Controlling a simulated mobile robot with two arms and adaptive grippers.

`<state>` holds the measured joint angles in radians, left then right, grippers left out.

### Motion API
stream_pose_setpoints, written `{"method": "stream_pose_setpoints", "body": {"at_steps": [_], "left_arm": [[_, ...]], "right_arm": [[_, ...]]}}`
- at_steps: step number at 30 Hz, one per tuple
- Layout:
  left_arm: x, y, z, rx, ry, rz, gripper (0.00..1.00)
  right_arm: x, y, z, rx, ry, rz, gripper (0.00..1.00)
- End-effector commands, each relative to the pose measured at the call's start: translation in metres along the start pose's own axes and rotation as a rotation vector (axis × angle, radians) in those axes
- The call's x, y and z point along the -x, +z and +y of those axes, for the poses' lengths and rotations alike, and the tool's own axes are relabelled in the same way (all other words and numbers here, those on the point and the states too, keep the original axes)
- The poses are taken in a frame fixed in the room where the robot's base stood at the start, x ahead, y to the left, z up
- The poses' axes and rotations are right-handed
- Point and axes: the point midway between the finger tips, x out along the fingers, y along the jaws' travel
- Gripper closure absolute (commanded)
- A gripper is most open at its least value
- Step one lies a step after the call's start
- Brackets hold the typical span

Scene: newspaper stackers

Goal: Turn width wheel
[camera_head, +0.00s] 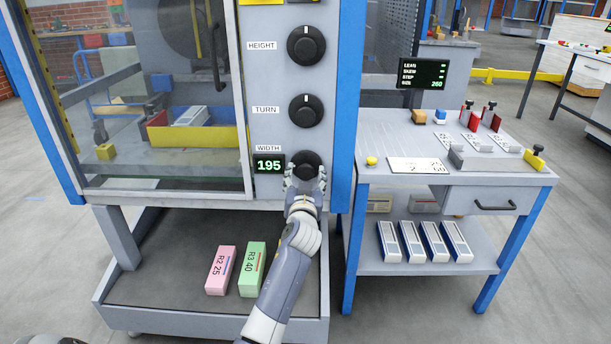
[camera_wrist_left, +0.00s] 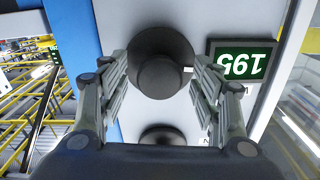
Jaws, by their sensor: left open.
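The width wheel (camera_head: 307,163) is a black round knob on the grey machine panel, below the HEIGHT and TURN knobs. In the left wrist view the wheel (camera_wrist_left: 162,65) lies ahead between the two open fingers, and the display (camera_wrist_left: 241,65) appears upside down to the right. I cannot tell whether the fingers touch the wheel. My right gripper is not in view.
The TURN knob (camera_head: 306,111) and HEIGHT knob (camera_head: 306,45) sit above on the same panel. A pink block (camera_head: 221,271) and a green block (camera_head: 252,269) lie on the lower shelf. A grey side table (camera_head: 400,140) with a screen and small parts stands to the right.

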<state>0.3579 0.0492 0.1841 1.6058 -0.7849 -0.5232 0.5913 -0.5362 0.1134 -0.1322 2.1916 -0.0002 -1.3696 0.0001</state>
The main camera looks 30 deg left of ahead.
Motion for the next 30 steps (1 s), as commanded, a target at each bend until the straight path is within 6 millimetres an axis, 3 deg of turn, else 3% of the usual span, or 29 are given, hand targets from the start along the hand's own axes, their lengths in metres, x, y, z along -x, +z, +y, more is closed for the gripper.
{"method": "stream_pose_setpoints", "body": {"at_steps": [6,15,17,21,29,30], "left_arm": [[-0.016,0.001,0.000,0.000,0.001,-0.001,0.41],[-0.017,0.000,0.000,0.000,0.001,-0.001,0.41],[-0.017,0.000,0.000,0.000,0.001,-0.001,0.53],[-0.017,0.001,0.000,0.000,0.001,-0.001,0.84],[-0.017,0.000,0.000,-0.038,0.001,-0.002,0.86],[-0.017,-0.001,0.000,-0.068,0.001,-0.002,0.86]], "right_arm": [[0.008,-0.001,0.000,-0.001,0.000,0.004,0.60],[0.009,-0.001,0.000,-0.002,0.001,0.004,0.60],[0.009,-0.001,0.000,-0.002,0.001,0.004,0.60],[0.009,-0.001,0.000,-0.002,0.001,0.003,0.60],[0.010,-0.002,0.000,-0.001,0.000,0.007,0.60],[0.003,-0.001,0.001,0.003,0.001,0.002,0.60]]}}
